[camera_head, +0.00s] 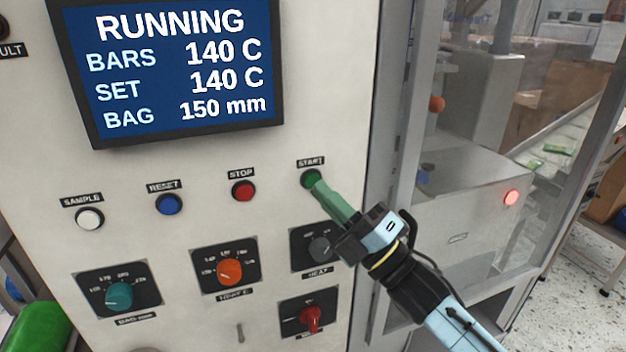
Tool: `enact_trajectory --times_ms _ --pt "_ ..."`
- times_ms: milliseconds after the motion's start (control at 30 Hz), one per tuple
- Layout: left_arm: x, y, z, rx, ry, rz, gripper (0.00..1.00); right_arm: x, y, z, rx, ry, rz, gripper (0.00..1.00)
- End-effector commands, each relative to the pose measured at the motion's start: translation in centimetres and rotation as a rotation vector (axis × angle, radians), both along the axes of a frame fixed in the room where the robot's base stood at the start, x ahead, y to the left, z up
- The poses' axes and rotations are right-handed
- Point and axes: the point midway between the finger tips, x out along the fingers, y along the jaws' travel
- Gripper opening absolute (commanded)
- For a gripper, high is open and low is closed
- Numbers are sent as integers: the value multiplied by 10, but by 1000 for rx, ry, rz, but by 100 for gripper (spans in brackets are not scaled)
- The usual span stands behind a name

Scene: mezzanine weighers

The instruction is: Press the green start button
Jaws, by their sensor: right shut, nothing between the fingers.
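The green start button (309,177) sits on the white control panel under a black START label (311,162). My right gripper (321,188) comes in from the lower right. Its green fingers are shut with nothing between them. The fingertips are at the button's lower right edge and overlap it in the picture; I cannot tell whether they press it. The display (175,70) above reads RUNNING, with BARS 140 C, SET 140 C and BAG 150 mm. My left gripper is not in view.
Left of START are a red STOP button (243,190), a blue RESET button (169,204) and a white SAMPLE button (89,218). Below are a teal knob (119,295), an orange knob (229,272), a grey knob (320,248) partly behind my gripper, and a red switch (309,318).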

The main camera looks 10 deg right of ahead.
Motion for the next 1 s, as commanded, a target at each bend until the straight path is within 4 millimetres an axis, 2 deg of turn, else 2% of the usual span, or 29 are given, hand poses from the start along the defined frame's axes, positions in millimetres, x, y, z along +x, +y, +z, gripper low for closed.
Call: enact_trajectory --times_ms 233,700,1000 --pt "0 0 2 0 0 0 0 -5 -1 0 0 1 0 0" --pt "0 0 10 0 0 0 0 -47 -9 0 0 1 0 0" --pt "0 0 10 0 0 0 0 -49 -10 0 0 0 0 0"
